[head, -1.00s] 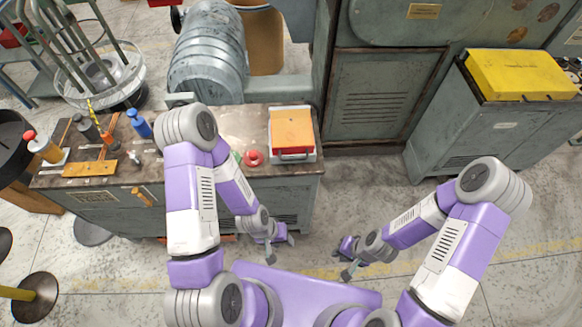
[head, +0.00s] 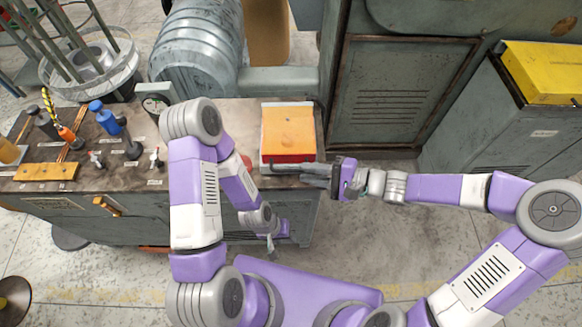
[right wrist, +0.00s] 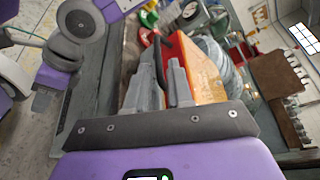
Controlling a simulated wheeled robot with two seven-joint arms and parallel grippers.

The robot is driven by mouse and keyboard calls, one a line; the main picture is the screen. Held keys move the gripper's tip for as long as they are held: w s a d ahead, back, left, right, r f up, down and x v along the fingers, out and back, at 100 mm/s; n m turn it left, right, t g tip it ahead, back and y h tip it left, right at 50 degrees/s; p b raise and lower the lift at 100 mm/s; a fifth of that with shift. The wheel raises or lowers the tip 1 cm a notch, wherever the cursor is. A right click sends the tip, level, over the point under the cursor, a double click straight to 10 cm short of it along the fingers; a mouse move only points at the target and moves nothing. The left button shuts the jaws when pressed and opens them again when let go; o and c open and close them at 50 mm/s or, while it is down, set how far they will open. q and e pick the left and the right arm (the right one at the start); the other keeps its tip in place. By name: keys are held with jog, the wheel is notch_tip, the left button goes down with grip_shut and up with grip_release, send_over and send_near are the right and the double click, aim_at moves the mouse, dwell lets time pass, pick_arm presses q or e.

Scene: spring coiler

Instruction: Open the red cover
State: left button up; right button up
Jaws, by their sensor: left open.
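The red cover (head: 288,128) has an orange top and a red front and lies flat on a pale base on the workbench; it also shows in the right wrist view (right wrist: 200,72). A dark handle (right wrist: 159,62) runs along its front edge. My right gripper (head: 300,172) is at that front edge; in the right wrist view its fingers (right wrist: 162,88) are close to the handle, which appears between them. Whether they grip it cannot be told. My left gripper (head: 271,242) is open and empty, low in front of the bench, apart from the cover.
A grey ribbed machine (head: 203,50) stands behind. A grey cabinet with a yellow lid (head: 545,70) is at the right.

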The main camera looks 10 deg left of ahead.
aim_at(293, 171)
jog(key=b+x, duration=0.1)
jog(key=x, duration=0.3)
jog(key=shift+s+a+f, duration=0.1)
jog(key=shift+a+f, duration=0.05)
jog(key=shift+f, duration=0.05)
jog(key=shift+a+f+b, duration=0.1)
jog(key=shift+a+b, duration=0.25)
jog(key=shift+a, duration=0.4)
grip_shut()
